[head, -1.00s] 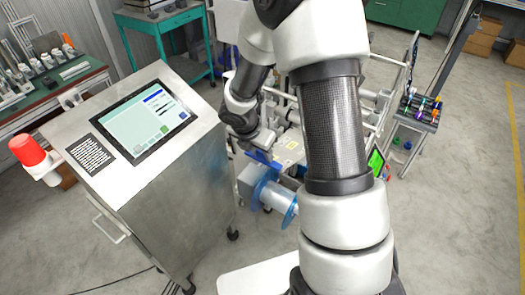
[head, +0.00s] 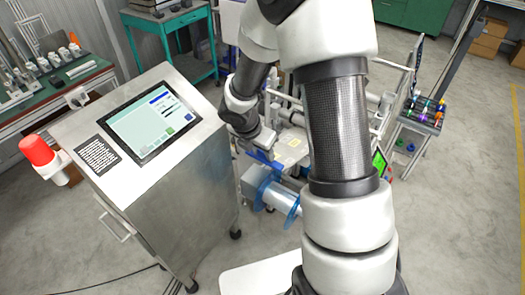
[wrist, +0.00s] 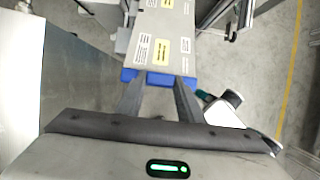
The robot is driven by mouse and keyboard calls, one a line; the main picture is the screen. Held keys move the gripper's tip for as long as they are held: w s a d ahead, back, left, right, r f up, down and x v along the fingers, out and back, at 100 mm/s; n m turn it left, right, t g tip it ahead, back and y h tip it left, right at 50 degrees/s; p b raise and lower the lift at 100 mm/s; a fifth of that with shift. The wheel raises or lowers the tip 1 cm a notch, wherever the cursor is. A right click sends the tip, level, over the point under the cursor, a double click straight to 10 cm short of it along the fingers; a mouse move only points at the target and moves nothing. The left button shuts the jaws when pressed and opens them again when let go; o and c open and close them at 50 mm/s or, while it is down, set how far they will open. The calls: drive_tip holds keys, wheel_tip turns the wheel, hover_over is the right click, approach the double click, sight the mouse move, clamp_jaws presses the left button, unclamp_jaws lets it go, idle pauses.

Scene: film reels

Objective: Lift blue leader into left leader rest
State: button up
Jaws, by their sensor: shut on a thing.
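The blue leader (wrist: 159,79) is a blue piece between the fingertips of my gripper (wrist: 158,92) in the wrist view. It lies along the near edge of a grey labelled plate, and I cannot tell whether it touches it. In the head view the blue leader (head: 262,159) shows just below my gripper (head: 263,148), above a reel with clear blue flanges (head: 275,195). My gripper is shut on the leader. I cannot make out the left leader rest; my arm hides part of the machine.
A steel console (head: 150,165) with a screen stands close on the left, with a red lamp (head: 37,150) on its side. The grey labelled plate (wrist: 165,32) is just beyond the fingers. A rack of coloured spools (head: 423,112) stands at the right. Open floor (head: 465,220) lies right.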

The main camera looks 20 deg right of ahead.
drive_tip(key=shift+w+d, duration=0.1)
drive_tip(key=w+d+f+p, duration=0.2)
drive_tip(key=w+d+f, duration=0.1)
drive_tip(key=w+d, duration=0.3)
drive_tip(key=shift+w+d+f, duration=0.35)
drive_tip(key=shift+w+d, duration=0.05)
drive_tip(key=shift+d, duration=1)
idle(0.7)
drive_tip(key=shift+w+d+p, duration=0.1)
drive_tip(key=shift+p, duration=0.2)
drive_tip(key=w+d+f+p, duration=0.1)
drive_tip(key=w+d+f, duration=0.2)
drive_tip(key=w+d, duration=0.2)
drive_tip(key=shift+w+d, duration=0.4)
drive_tip(key=shift+d, duration=0.8)
idle(0.7)
